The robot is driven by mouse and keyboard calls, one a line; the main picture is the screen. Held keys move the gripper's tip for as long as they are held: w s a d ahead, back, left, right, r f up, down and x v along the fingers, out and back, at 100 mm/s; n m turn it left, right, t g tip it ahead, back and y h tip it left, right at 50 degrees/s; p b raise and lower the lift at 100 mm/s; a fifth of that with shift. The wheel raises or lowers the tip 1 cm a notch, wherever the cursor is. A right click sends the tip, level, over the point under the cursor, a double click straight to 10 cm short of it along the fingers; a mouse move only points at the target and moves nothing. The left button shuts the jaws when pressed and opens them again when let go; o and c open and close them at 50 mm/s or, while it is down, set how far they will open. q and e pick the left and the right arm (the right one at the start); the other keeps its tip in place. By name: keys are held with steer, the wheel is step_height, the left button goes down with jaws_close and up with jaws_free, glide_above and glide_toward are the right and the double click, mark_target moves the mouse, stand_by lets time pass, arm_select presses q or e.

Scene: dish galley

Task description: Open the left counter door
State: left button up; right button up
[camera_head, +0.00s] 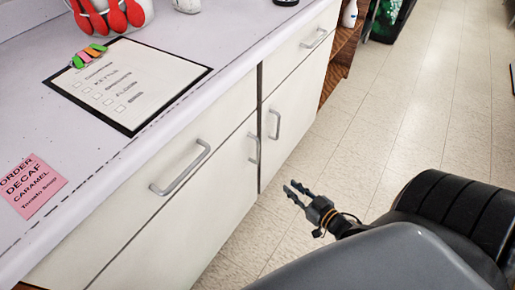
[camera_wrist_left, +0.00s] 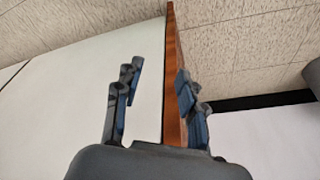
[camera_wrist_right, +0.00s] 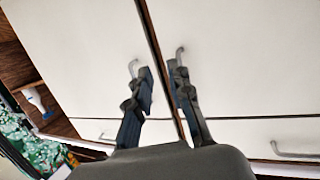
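The left counter door (camera_head: 195,225) is a white panel under a drawer, flush with the counter front. Its vertical metal handle (camera_head: 253,148) is at the right edge. My right gripper (camera_head: 297,190) is open and empty in front of the counter, apart from the handles. In the right wrist view, flipped, the left door (camera_wrist_right: 255,60) is on the right and its handle (camera_wrist_right: 181,56) appears behind the right finger. My left gripper (camera_wrist_left: 155,85) is out of the head view. It is open, with a brown panel edge (camera_wrist_left: 173,70) visible between its fingers; contact is unclear.
The right door's handle (camera_head: 275,123) is beside the left one across a dark gap. Drawer handles (camera_head: 180,168) stick out above. A clipboard (camera_head: 128,85) and pink note (camera_head: 30,185) lie on the countertop. A green-patterned bin (camera_head: 385,20) stands far back; tiled floor (camera_head: 340,130) ahead is clear.

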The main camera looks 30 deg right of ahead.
step_height(320, 180, up, 6)
steer(key=w+a+n+t+y+b, duration=0.1)
steer(key=t+y+b, duration=0.1)
steer(key=b, duration=0.2)
glide_toward(258, 161)
steer(key=w+r, duration=0.4)
steer(key=w, duration=0.3)
steer(key=w+a, duration=0.1)
steer(key=w, duration=0.2)
steer(key=shift+w+a, duration=0.2)
arm_select(q)
steer(key=v, duration=0.8)
steer(key=shift+a+t, duration=0.2)
steer(key=shift+t, duration=0.2)
steer(key=shift+w, duration=0.1)
arm_select(e)
jaws_close()
